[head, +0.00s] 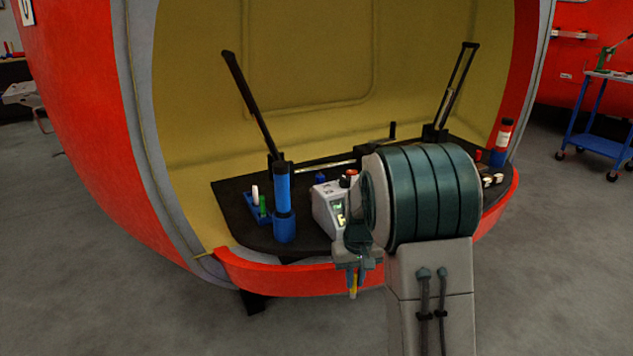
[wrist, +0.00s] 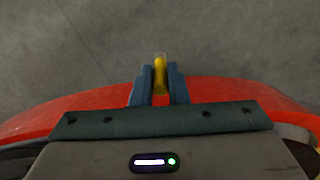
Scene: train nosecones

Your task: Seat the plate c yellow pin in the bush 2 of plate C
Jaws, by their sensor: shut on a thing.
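My gripper (head: 353,268) is shut on the yellow pin (head: 354,285). The pin hangs below the fingertips, in front of the red rim of the nosecone. In the wrist view my gripper's two blue-grey fingers (wrist: 160,80) hold the yellow pin (wrist: 160,66) between them, with grey floor beyond its tip. A small blue holder (head: 257,214) with a white and a green pin stands on the dark deck at left. I cannot pick out plate C or its bush 2; my arm hides part of the deck.
A blue cylinder (head: 284,205) stands left of a white box with a lit display (head: 333,208). A red and blue bottle (head: 501,143) stands at the deck's right. Two black struts rise at the back. The red rim (head: 300,277) edges the deck. A blue cart (head: 597,125) is far right.

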